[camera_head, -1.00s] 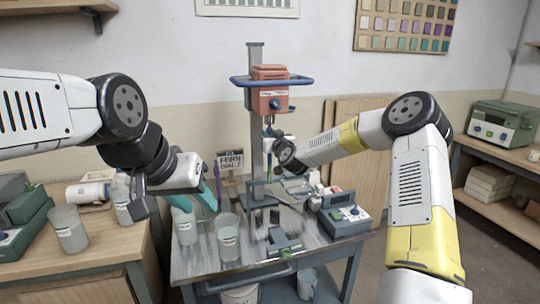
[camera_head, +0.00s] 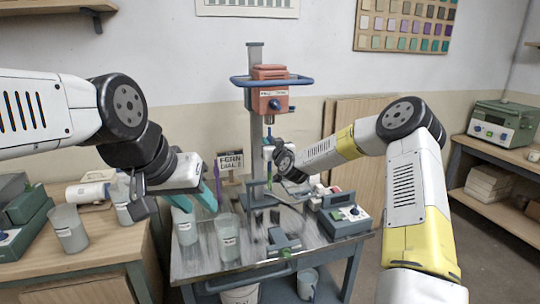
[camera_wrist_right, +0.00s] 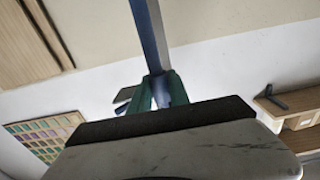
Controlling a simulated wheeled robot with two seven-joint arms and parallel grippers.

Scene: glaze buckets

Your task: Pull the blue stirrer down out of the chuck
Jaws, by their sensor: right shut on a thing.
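My right gripper (camera_head: 269,153) is below the head, shut on the blue stirrer (camera_head: 269,141). A short bit of the stirrer shows at the gripper, with a visible space up to the chuck. In the right wrist view, green fingers (camera_wrist_right: 160,92) close around a blue piece (camera_wrist_right: 174,90); the stirrer's far end is hard to make out. My left gripper (camera_head: 194,199), with teal fingers, appears open above the left of the cart, near a beaker.
Grey beakers (camera_head: 228,240) and (camera_head: 186,228) stand on the cart's left. A control box (camera_head: 345,220) is at its right. A FERN DIAL 7 sign (camera_head: 230,162) stands behind. Clamp-like metal parts lie under the mixer head.

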